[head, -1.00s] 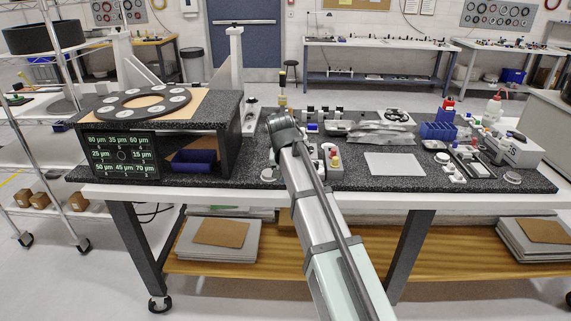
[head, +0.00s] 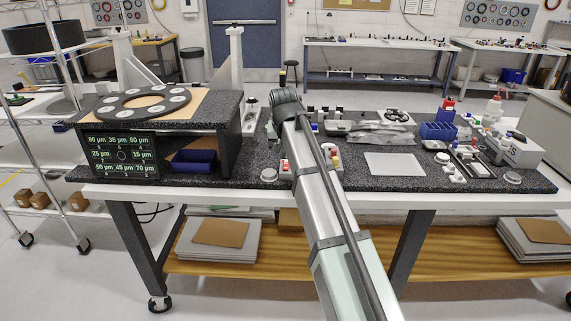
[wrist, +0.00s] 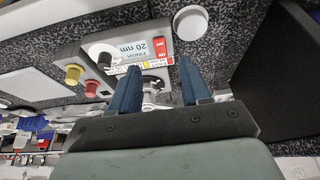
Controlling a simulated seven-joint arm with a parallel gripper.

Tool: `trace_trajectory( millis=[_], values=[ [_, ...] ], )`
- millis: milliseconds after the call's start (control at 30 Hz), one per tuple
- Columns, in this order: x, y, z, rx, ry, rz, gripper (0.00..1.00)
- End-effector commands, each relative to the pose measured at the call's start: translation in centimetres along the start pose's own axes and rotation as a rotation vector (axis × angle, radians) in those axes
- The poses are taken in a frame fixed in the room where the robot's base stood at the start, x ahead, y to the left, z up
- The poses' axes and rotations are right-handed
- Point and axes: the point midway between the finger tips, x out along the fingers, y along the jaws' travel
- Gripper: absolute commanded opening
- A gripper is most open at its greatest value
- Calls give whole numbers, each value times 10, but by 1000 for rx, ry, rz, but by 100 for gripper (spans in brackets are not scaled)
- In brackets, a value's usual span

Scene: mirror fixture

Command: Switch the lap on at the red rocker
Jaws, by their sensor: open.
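In the wrist view, a pale control box (wrist: 88,52) carries a "20 nm" label. A small red patch (wrist: 160,48) with pale marks sits beside the label and looks like the red rocker. Its on or off position is too small to tell. My gripper (wrist: 159,64) is open, its two blue fingers apart with nothing visible between them; the red patch shows just beyond the fingertips. In the head view my arm hides the gripper and much of the control box (head: 334,163). A black ring with pale discs (head: 118,112), perhaps the lap, lies on the granite housing at left.
The box has yellow (wrist: 73,73), red (wrist: 92,88) and black (wrist: 105,59) knobs near the left finger. A pale round-ended piece (wrist: 190,22) stands beyond the right finger.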

Motion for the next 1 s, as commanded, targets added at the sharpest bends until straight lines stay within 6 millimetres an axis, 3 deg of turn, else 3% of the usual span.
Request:
trace_trajectory(
  millis=[200,500,1000],
  values=[
    [37,0,0,0,-3,1,47],
    [70,0,0,1,-1,1,47],
    [78,0,0,0,0,0,44]
  ],
)
